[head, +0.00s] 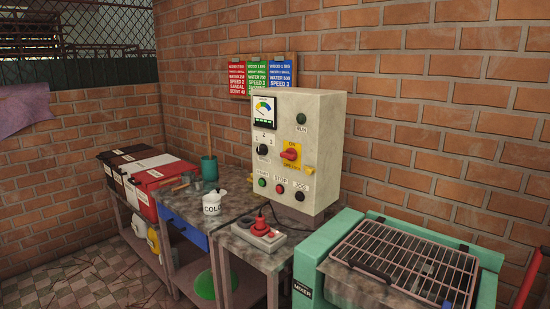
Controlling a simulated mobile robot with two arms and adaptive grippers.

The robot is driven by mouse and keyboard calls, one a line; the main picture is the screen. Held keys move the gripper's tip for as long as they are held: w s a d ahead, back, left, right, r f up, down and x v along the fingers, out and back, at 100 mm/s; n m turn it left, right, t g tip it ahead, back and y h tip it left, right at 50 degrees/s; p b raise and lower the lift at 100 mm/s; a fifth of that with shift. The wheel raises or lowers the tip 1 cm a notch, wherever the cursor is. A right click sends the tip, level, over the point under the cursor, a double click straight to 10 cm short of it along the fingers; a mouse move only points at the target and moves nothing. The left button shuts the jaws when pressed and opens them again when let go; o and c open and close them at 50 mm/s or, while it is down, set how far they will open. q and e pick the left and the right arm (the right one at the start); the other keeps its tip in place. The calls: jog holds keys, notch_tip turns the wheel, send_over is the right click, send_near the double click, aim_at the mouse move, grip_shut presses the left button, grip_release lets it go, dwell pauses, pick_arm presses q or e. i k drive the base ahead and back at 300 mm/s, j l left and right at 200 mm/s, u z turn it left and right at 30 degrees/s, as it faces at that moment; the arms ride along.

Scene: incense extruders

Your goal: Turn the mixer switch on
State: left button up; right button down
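A grey control box (316,130) stands against the brick wall in the middle of the head view. On its front is a red rotary switch (291,154) on a yellow plate, with ON lettered above it. I cannot tell for sure which position it points to. A black selector knob (262,149) is to its left, and a green, a red and a black button sit in a row below. The green mixer (305,262), labelled MIXER, has a metal grate (415,262) on top and stands at the front right. Neither of my grippers shows.
A power strip (258,236) with a red plug lies on the small table below the box. A white pot (211,203) and a green cup (209,168) stand to the left, beside red, white and black bins (160,175). Colored speed cards (256,80) hang on the wall.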

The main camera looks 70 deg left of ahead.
aim_at(290, 154)
jog(key=u, duration=2.05)
